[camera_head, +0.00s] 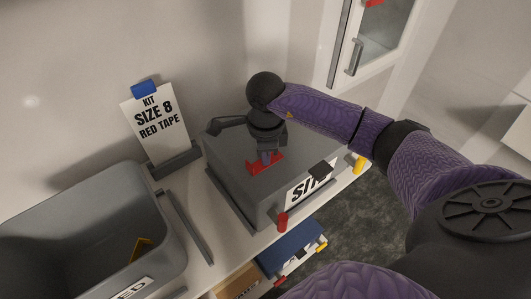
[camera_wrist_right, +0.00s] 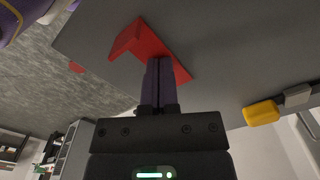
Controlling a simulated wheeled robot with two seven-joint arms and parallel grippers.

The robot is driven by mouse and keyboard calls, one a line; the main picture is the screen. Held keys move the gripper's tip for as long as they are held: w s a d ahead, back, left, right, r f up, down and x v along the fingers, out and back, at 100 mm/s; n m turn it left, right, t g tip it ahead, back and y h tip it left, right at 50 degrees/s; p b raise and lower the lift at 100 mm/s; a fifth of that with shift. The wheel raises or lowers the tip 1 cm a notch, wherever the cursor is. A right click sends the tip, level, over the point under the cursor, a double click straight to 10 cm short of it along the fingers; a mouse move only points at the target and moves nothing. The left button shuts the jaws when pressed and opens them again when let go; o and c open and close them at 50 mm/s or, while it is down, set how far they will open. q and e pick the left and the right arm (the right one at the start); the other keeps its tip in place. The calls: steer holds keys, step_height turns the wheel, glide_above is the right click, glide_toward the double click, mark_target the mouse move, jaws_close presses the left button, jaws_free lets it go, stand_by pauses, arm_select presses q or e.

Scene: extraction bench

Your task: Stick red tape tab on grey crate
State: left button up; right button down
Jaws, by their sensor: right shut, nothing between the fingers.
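The red tape tab (camera_head: 254,168) lies on the top of the grey crate (camera_head: 225,160). In the right wrist view the tab (camera_wrist_right: 146,42) looks bent, with one flap standing up from the grey surface (camera_wrist_right: 225,50). My right gripper (camera_head: 267,157) points down at the tab. Its fingers (camera_wrist_right: 158,68) are shut together with nothing between them, and their tips are at the tab, apparently touching it or just above it. The fingers partly cover the tab. My left gripper is in neither view.
An open grey bin (camera_head: 160,235) holds a yellow piece. Red (camera_head: 282,221) and yellow (camera_head: 359,165) pieces sit at the crate's front side. Blue and brown boxes are below.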

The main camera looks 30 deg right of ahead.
steer(key=shift+f, duration=0.1)
step_height(320, 180, up, 7)
steer(key=p, duration=0.5)
steer(key=shift+r, duration=0.2)
steer(key=shift+f, duration=0.15)
